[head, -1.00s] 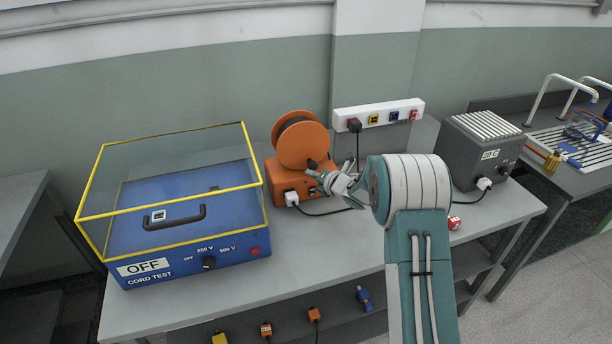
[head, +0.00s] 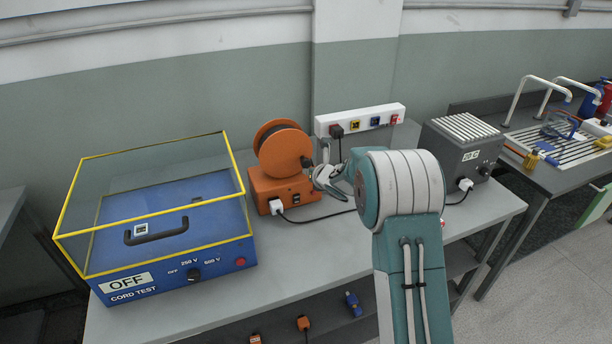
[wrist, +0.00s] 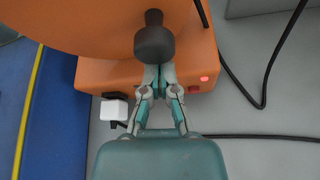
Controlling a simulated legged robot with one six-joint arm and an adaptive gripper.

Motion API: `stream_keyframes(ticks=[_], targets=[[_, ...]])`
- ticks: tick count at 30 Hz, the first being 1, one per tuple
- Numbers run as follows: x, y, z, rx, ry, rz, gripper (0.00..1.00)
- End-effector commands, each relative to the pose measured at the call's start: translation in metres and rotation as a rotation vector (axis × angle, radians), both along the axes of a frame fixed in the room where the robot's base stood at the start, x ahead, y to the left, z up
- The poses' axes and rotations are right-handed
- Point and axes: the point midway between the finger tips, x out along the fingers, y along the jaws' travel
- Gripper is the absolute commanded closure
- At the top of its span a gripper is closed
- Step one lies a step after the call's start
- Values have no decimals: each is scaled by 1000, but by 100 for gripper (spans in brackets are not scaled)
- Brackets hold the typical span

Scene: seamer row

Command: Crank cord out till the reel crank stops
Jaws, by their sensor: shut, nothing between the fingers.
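The orange cord reel (head: 284,152) stands on its orange base (head: 262,187) at the back of the bench, with dark cord wound behind its disc. Its black crank knob (head: 306,162) is at the right side of the disc and shows large in the wrist view (wrist: 154,42). My gripper (head: 318,172) is just right of and below the knob. In the wrist view my gripper (wrist: 158,76) is shut and empty, its tips at the knob's lower edge. I cannot tell whether they touch it. A small red light (wrist: 204,79) glows on the base.
A white plug (head: 276,206) sits in the base, with a black cord running right across the bench. The blue cord tester (head: 215,262) with its yellow-edged clear cover stands left, marked OFF. A grey heater-like box (head: 455,150) and a wall socket strip (head: 360,120) are right.

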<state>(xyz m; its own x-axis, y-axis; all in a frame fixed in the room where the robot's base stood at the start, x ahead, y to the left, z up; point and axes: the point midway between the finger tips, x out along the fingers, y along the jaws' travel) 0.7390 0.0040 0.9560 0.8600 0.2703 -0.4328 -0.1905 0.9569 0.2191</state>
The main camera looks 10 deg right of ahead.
Motion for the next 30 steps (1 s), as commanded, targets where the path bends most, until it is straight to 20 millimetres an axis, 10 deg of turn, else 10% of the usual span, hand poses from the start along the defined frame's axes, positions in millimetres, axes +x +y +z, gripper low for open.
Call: stream_keyframes(ticks=[30], targets=[[1,-5,17,3,0,-1,100]])
